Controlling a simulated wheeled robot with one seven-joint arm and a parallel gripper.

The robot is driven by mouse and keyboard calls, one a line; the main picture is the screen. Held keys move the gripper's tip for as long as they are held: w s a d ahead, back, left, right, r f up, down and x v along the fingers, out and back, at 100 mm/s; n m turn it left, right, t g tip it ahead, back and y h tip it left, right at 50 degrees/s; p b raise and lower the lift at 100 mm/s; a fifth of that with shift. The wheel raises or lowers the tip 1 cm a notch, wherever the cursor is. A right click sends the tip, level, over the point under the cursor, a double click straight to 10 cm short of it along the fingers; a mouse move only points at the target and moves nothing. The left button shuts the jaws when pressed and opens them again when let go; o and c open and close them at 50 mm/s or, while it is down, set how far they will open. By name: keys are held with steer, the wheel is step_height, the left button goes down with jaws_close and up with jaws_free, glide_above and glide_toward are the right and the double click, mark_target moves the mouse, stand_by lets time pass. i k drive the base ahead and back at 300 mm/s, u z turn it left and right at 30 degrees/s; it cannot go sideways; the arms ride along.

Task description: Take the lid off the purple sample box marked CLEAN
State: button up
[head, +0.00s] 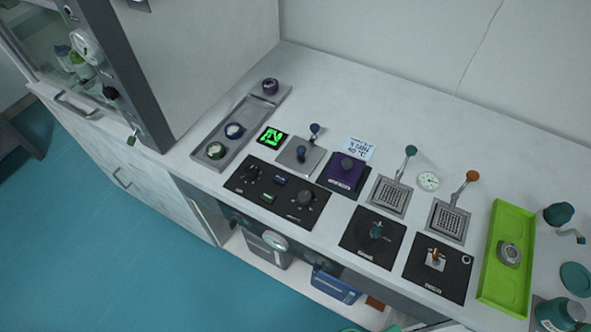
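A purple square box (345,181) sits on the white bench near the middle of the head view. A dark round knob (347,164) stands on its top, and the top looks closed. White lettering runs along its front edge, too small to read, so I cannot confirm the mark CLEAN. My gripper is not in view.
A handwritten card (360,149) lies behind the purple box. A black knob panel (277,192) is to its front left, a lever plate (301,157) to its left, and a grid plate with a teal-knobbed lever (390,196) to its right. A green tray (507,222) lies farther right.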

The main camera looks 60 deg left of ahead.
mark_target(345, 168)
steer(key=u, duration=3.75)
steer(key=i, duration=1)
steer(key=z, duration=0.05)
